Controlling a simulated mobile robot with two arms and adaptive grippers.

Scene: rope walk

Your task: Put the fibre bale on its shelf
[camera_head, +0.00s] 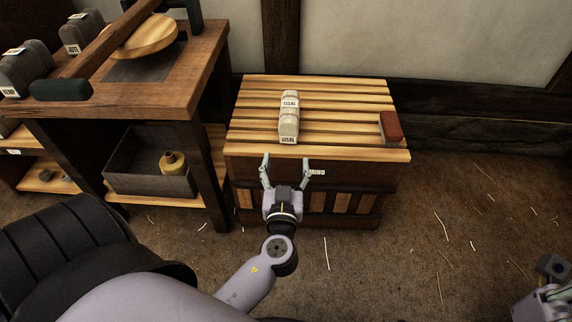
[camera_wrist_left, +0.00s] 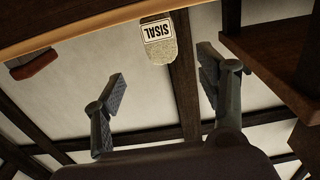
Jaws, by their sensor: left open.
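The fibre bale (camera_head: 289,118) is pale and long, with SISAL labels on its top and near end. It lies on the slatted top of a wooden stand (camera_head: 345,123). In the left wrist view the bale's labelled end (camera_wrist_left: 160,42) shows upside down at the top centre. My left gripper (camera_head: 285,163) is open and empty at the stand's front edge, short of the bale and apart from it. It also shows open in the left wrist view (camera_wrist_left: 157,75). Part of my right gripper (camera_head: 545,300) shows at the bottom right corner; its fingers are unclear.
A brush-like red-brown block (camera_head: 391,127) sits at the stand's right. A wooden bench (camera_head: 190,85) stands left, with a round board (camera_head: 145,36) and grey labelled bales (camera_head: 27,68) on top. A grey bin (camera_head: 150,165) is below. Straw lies on the open floor at right.

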